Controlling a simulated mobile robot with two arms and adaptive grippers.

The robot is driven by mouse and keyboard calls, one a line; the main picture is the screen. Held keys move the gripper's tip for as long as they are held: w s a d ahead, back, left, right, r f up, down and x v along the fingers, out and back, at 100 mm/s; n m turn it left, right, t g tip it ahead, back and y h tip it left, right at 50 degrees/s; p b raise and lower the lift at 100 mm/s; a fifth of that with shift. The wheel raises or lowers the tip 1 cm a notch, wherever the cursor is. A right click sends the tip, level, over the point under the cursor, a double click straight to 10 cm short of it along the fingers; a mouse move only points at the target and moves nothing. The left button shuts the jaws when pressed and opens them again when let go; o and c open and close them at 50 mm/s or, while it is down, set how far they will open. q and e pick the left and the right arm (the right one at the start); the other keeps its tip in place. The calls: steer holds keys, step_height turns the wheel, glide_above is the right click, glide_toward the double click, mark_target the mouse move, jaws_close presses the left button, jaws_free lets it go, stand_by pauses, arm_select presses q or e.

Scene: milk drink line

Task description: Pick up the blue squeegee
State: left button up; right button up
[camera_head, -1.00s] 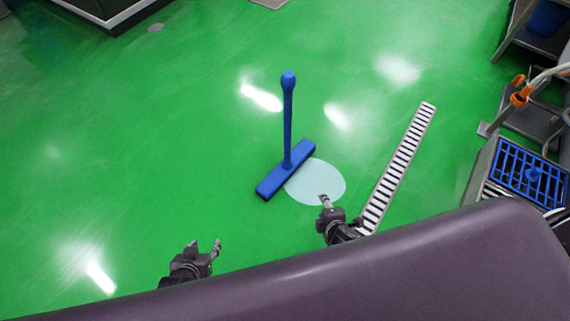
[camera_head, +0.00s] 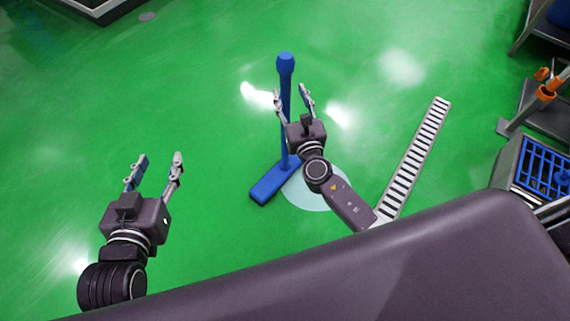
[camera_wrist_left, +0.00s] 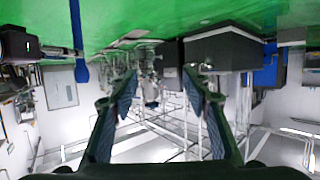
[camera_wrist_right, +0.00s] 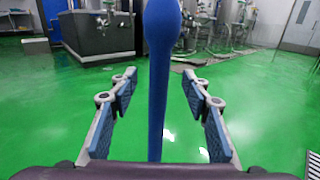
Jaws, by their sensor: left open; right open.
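The blue squeegee (camera_head: 285,70) stands upright on the green floor, its wide foot (camera_head: 268,186) at the bottom and a thick knob at the top of its handle. My right gripper (camera_head: 292,95) is open, with its fingers to either side of the handle in the head view. In the right wrist view the handle (camera_wrist_right: 158,90) runs upright between the open fingers, which do not touch it. My left gripper (camera_head: 157,165) is open and empty, to the left of the squeegee. The left wrist view shows a blue handle (camera_wrist_left: 77,35) at the upper left, apart from the fingers.
A pale round patch (camera_head: 310,196) lies on the floor by the squeegee's foot. A slotted drain grate (camera_head: 418,150) runs to the right. A metal stand with a blue grid (camera_head: 545,168) is at the right edge. The floor to the left is clear.

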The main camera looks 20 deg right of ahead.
mark_target(287, 86)
steer(key=w+b, duration=0.1)
steer(key=w, duration=0.4)
steer(key=shift+d+f, duration=0.1)
steer(key=shift+w, duration=0.3)
arm_select(q)
step_height(287, 86, up, 6)
steer(key=w+d+t+h, duration=0.1)
steer(key=t, duration=0.2)
steer(key=shift+w+d, duration=0.2)
steer(key=shift+w, duration=0.2)
arm_select(e)
jaws_close()
steer(key=shift+r, duration=0.2)
